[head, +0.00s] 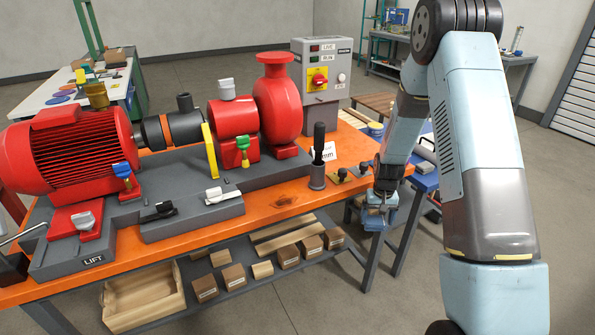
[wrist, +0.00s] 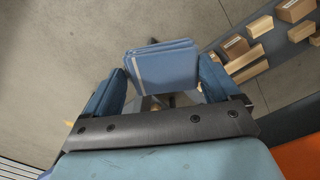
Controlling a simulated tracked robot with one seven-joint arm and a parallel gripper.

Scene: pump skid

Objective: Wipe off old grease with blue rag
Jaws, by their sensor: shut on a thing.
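The blue rag (wrist: 160,68) is a folded stack of cloth with a pale stripe near one edge. My gripper (wrist: 163,84) is shut on it, and the rag sticks out past the fingertips. In the head view, my gripper (head: 380,198) is at the right end of the orange bench, with a small part of the rag (head: 374,222) showing below it. The rag is over the floor beside the bench edge. A dark brown smear, looking like the old grease (head: 288,200), lies on the orange bench top (head: 262,222), left of the gripper and apart from it.
A grey cup with a black-handled tool (head: 318,172) and small brass fittings (head: 342,176) stand between smear and gripper. The red pump (head: 277,105) and grey skid (head: 200,215) fill the bench behind and left. Wooden blocks (head: 289,257) sit on the lower shelf.

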